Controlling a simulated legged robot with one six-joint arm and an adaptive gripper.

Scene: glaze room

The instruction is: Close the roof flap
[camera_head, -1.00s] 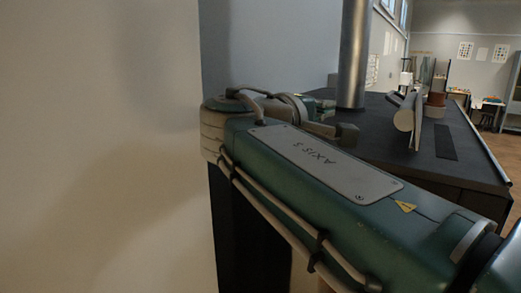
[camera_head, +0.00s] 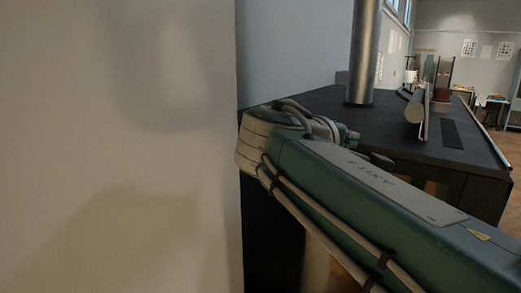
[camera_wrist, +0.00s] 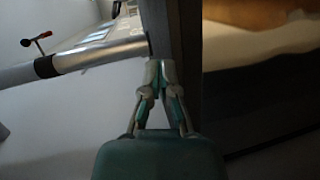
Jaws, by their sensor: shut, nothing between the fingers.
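A pale upright panel with a round bar along it (camera_head: 421,113), which looks like the roof flap, stands raised on the dark roof top (camera_head: 310,97) in the head view. A dark slot (camera_head: 452,134) lies beside it. I cannot make out its hinge. My gripper (camera_wrist: 157,68) is shut and empty in the wrist view, with its fingertips close to a dark vertical edge (camera_wrist: 184,60). I cannot tell whether they touch it. The flap is not clearly seen in the wrist view. In the head view my arm crosses in front of the roof's near side.
A metal pipe (camera_head: 363,55) rises from the roof top between my arm and the back wall; a metal pipe also shows in the wrist view (camera_wrist: 95,55). A pale wall (camera_head: 120,150) fills the left side. Shelves and tables stand far off at the right.

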